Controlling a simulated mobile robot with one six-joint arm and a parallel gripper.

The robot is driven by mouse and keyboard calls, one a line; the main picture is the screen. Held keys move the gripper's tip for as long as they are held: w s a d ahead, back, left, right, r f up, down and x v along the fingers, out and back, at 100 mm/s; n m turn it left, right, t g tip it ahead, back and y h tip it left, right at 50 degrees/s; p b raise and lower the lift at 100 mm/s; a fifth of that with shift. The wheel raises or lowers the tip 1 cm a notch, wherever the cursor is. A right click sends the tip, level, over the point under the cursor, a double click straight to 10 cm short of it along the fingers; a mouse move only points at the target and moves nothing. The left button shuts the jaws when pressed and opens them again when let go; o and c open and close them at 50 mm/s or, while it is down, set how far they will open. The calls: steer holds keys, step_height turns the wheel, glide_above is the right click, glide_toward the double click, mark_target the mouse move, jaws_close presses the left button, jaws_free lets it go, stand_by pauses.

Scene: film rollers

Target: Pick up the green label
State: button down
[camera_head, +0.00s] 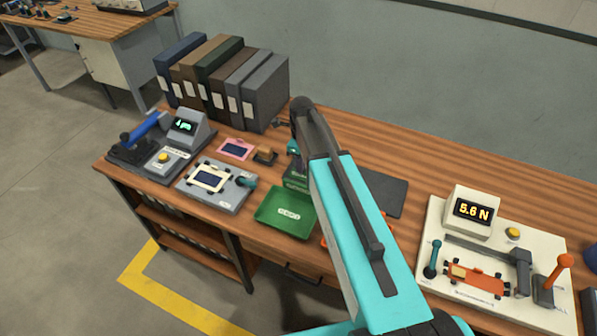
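I cannot clearly make out a separate green label. A green tray (272,222) with a pale tag on its floor lies near the front edge of the workbench. A dark green block-like area (296,172) shows just behind the tray, partly covered by my arm; I cannot tell what it is. My turquoise arm crosses the middle of the view. A small turquoise part of it (292,147) shows above the dark green area. My gripper's fingers are hidden or too small to make out, so its opening and any contact cannot be told.
On the left stand a blue-handled press (147,130), a grey fixture with a cream frame (208,177) and a pink frame (236,149). Binders (262,92) stand behind. A white force-gauge station (480,290) is at right. Bare wood (420,165) lies behind my arm.

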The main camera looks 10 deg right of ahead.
steer(key=shift+r, duration=0.1)
step_height(320, 180, up, 10)
steer(key=b, duration=0.2)
steer(key=shift+b, duration=0.35)
stand_by(0.3)
stand_by(0.6)
